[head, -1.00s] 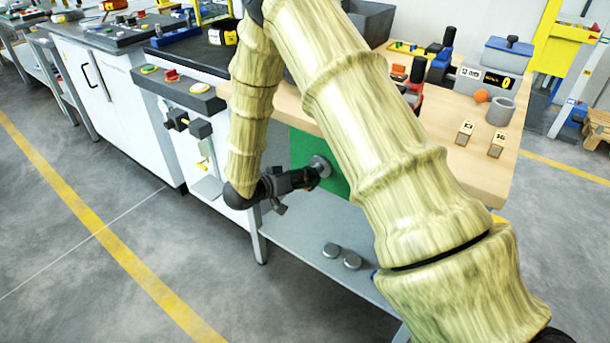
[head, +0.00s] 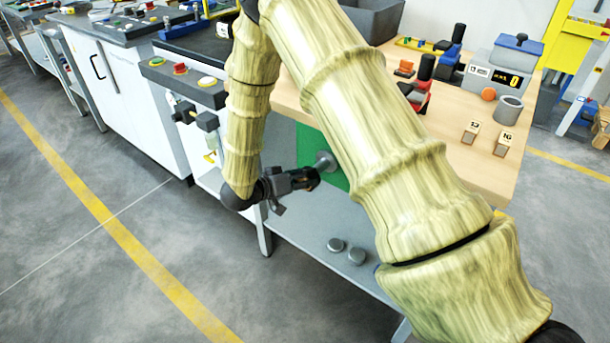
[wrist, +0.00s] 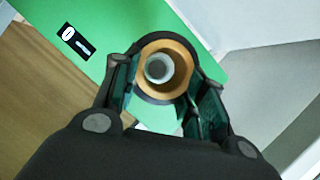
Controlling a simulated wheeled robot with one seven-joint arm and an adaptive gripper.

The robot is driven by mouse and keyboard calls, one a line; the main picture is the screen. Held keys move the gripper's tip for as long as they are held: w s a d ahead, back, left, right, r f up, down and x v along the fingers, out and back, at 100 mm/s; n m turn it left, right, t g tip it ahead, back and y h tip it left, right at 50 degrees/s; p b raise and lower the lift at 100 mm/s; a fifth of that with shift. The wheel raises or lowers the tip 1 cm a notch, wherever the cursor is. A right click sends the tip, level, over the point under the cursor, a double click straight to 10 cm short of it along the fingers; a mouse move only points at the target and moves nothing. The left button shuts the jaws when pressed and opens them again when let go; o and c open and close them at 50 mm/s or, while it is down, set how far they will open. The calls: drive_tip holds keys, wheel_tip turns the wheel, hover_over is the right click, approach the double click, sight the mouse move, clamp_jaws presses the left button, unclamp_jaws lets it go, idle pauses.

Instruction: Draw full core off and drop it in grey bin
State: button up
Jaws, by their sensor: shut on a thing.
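My gripper (head: 308,179) is at the green panel (head: 334,181) under the wooden bench top. In the wrist view its fingers (wrist: 160,98) are shut on the core (wrist: 181,82), a brown ring with a dark outer layer. The round grey spindle end (wrist: 158,68) shows through the core's bore. I cannot tell whether the core still surrounds the spindle. In the head view the core is hard to make out, and a pale round spindle part (head: 325,161) shows between the gripper and the panel. The grey bin (head: 377,20) stands on the bench top at the back, partly behind my arm.
Two small grey discs (head: 346,250) lie on the lower shelf. A control bench (head: 180,85) stands to the left. Floor in front is clear.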

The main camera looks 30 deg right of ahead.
drive_tip(key=shift+s+a+p, duration=0.35)
drive_tip(key=shift+a, duration=0.5)
idle(1.3)
